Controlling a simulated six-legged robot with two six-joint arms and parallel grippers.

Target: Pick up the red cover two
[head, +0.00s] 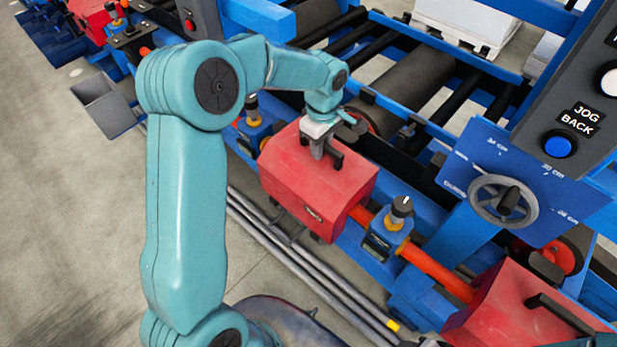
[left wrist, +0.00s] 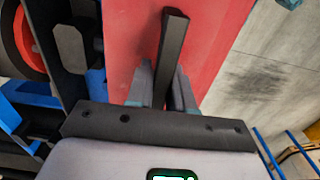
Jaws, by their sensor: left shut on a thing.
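A red cover (head: 310,190) sits on the blue machine frame in the middle of the head view, with a black bar handle (head: 335,159) on its top. My left gripper (head: 319,152) is at that handle from above. In the left wrist view the gripper (left wrist: 163,92) is shut on the black handle (left wrist: 172,55), which stands out between the two fingers, with the red cover (left wrist: 215,35) behind it. A second red cover (head: 520,312) with a black handle (head: 562,316) is at the lower right of the head view. My right gripper is not in view.
A blue sensor with a black knob (head: 388,229) stands on the orange shaft (head: 437,272) between the covers. A handwheel (head: 503,201) and a control box with a blue button (head: 558,146) are at the right. Open concrete floor (head: 75,220) lies at the left.

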